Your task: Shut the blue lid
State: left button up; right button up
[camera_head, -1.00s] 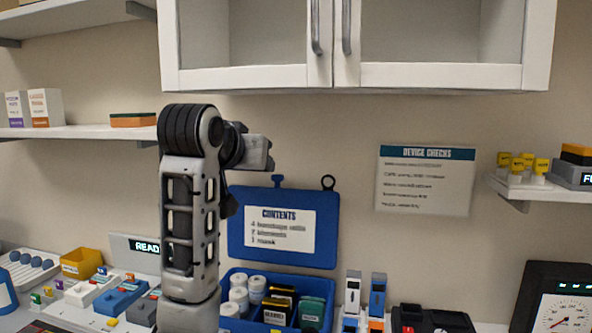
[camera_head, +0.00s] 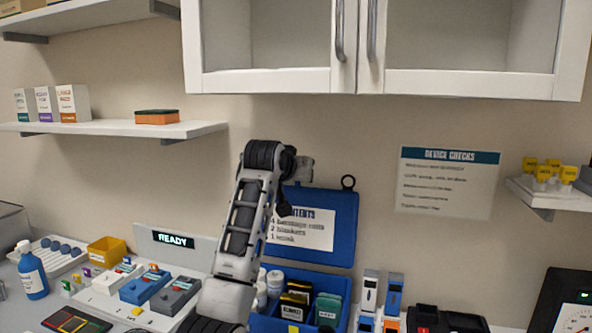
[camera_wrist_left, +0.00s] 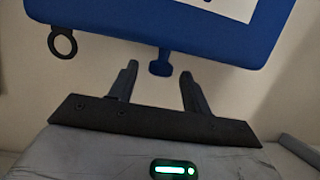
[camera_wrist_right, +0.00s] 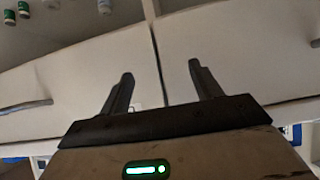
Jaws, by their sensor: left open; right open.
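The blue lid (camera_head: 345,228) stands open and upright at the back of the blue box (camera_head: 341,322), with a white contents label on its face. The lid's tab (camera_wrist_left: 160,68) shows in the left wrist view, roughly in line with the gap between the fingers. My left gripper (camera_wrist_left: 159,73) is open and empty by the lid's top edge; whether it touches the tab is unclear. In the head view my left arm covers the lid's left part. My right gripper (camera_wrist_right: 160,71) is open and empty in its own wrist view, facing white panels; it is not in the head view.
The box holds white bottles (camera_head: 274,284), dark packs (camera_head: 296,297) and a green case (camera_head: 328,309). Blue and grey devices (camera_head: 178,295) stand left of it, and upright testers (camera_head: 393,295) stand right. A white cabinet (camera_head: 460,84) hangs above.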

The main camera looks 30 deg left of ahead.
pick_arm(q)
jog(key=shift+w+a+f, duration=0.1)
jog(key=shift+w+f, duration=0.05)
jog(key=shift+w, duration=0.2)
pick_arm(e)
jog(key=shift+r, duration=0.15)
pick_arm(q)
grip_shut()
jog(key=shift+s+f+t+b, duration=0.3)
jog(key=shift+s+b, duration=0.15)
jog(key=shift+b, duration=0.1)
jog(key=s+d+f+t+b, duration=0.1)
jog(key=s+f, duration=0.1)
jog(key=s, duration=0.4)
jog(key=s+d+f+t+b, duration=0.1)
jog(key=s+d+f, duration=0.1)
jog(key=s, duration=0.3)
jog(key=shift+s+d+y+b, duration=0.25)
jog(key=shift+s+y+b, duration=0.1)
jog(key=shift+y, duration=0.05)
pick_arm(e)
jog(key=shift+a+f, duration=0.2)
jog(key=shift+f, duration=0.3)
jog(key=shift+a+f, duration=0.2)
jog(key=shift+f, duration=0.25)
